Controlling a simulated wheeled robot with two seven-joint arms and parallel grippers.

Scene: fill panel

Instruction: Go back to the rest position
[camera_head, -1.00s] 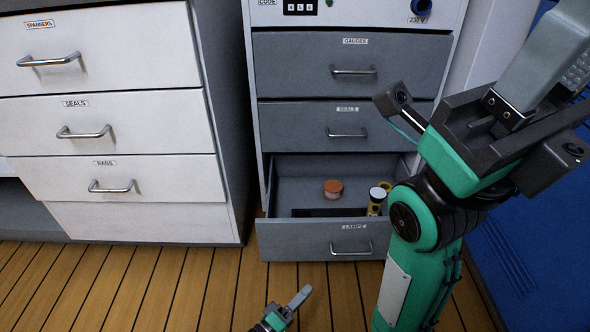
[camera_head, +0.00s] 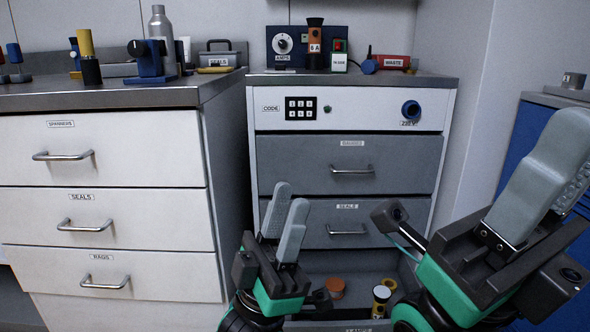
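My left gripper (camera_head: 290,193) is raised at the lower middle in front of the grey drawer cabinet. Its two grey fingers point up with a narrow gap and nothing between them. My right gripper (camera_head: 568,135) is at the right edge, fingers pointing up and right. One finger mostly covers the other, so its opening cannot be told; no held object shows. The open bottom drawer (camera_head: 318,262) is behind and below the grippers, partly hidden by them. In it are an orange-topped jar (camera_head: 335,289), a yellow-and-black cylinder with a white top (camera_head: 381,299) and a yellow ring (camera_head: 389,284).
A white drawer unit (camera_head: 105,150) stands at the left, with a bottle (camera_head: 161,38) and several tools on top. The grey cabinet's top (camera_head: 350,79) holds a dial box (camera_head: 283,45), a 6 A fuse (camera_head: 314,45) and a red waste item (camera_head: 392,62). A blue cabinet (camera_head: 520,140) stands at the right.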

